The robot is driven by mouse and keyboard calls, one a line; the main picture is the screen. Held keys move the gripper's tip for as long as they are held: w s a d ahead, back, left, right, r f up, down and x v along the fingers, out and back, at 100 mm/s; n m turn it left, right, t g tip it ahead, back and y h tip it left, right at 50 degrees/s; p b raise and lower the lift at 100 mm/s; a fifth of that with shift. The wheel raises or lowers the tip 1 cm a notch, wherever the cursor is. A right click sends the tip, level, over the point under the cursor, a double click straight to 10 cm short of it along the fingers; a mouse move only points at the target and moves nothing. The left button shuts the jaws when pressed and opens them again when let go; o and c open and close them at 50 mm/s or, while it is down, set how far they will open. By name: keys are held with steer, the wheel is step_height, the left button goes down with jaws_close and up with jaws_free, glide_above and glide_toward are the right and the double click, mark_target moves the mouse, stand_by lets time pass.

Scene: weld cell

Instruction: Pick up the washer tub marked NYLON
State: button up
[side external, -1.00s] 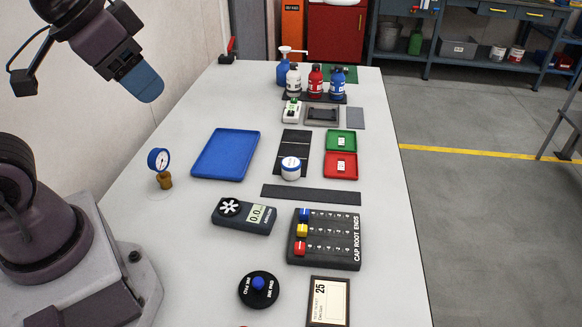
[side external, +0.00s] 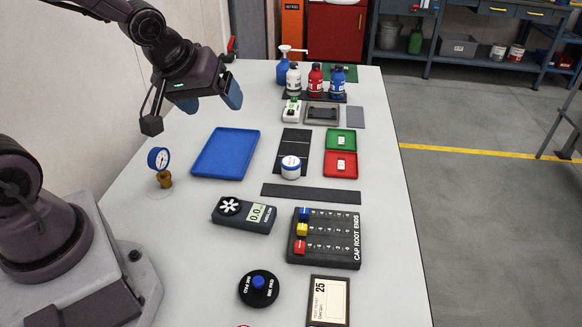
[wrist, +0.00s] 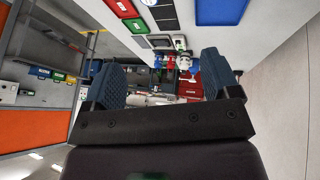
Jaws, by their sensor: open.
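A small white tub (side external: 290,168) with a blue band stands upright on a dark mat (side external: 302,140) near the middle of the table. Its lettering is too small to read, so I cannot confirm NYLON. In the wrist view a white and blue piece at the top edge (wrist: 148,2) looks like this tub, cut off. My gripper (side external: 208,98) is open and empty, high above the far left of the table, well apart from the tub. Its two blue fingers also show spread in the wrist view (wrist: 161,76).
A blue tray (side external: 225,154) lies left of the tub; green (side external: 341,134) and red (side external: 341,170) trays lie right. A gauge (side external: 159,160) stands at the left. Several bottles (side external: 315,80) stand behind. A dark strip (side external: 311,194), meter (side external: 244,215) and cap rack (side external: 325,238) lie in front.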

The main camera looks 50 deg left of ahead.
mark_target(289, 162)
steer(key=w+f+n+t+h, duration=0.1)
steer(key=w+f+n, duration=0.1)
steer(key=f+n, duration=0.4)
steer(key=w+a+f+n+t+h, duration=0.1)
steer(key=w+f+n+t, duration=0.1)
steer(key=f+n, duration=0.4)
steer(key=w+f+n+t+h, duration=0.1)
steer(key=w+f+n, duration=0.1)
steer(key=f+n, duration=0.4)
steer(key=shift+w+a+f+n+t, duration=0.2)
steer(key=shift+f+n+t, duration=0.15)
steer(key=shift+n, duration=0.45)
steer(key=n, duration=0.1)
steer(key=n+t, duration=0.1)
steer(key=n, duration=0.1)
steer(key=shift+w+a+f, duration=0.1)
steer(key=shift+w+f, duration=0.05)
steer(key=shift+f, duration=0.1)
steer(key=n, duration=0.1)
steer(key=n+t+y, duration=0.1)
steer(key=n, duration=0.3)
steer(key=shift+w+a+t+y, duration=0.2)
steer(key=shift+a+t+y, duration=0.1)
steer(key=shift+a+t, duration=0.1)
steer(key=shift+w+f+n, duration=0.15)
steer(key=shift+w+n, duration=0.15)
steer(key=x, duration=1.2)
steer(key=shift+w+a+f, duration=0.1)
steer(key=shift+f, duration=0.15)
steer(key=c, duration=1)
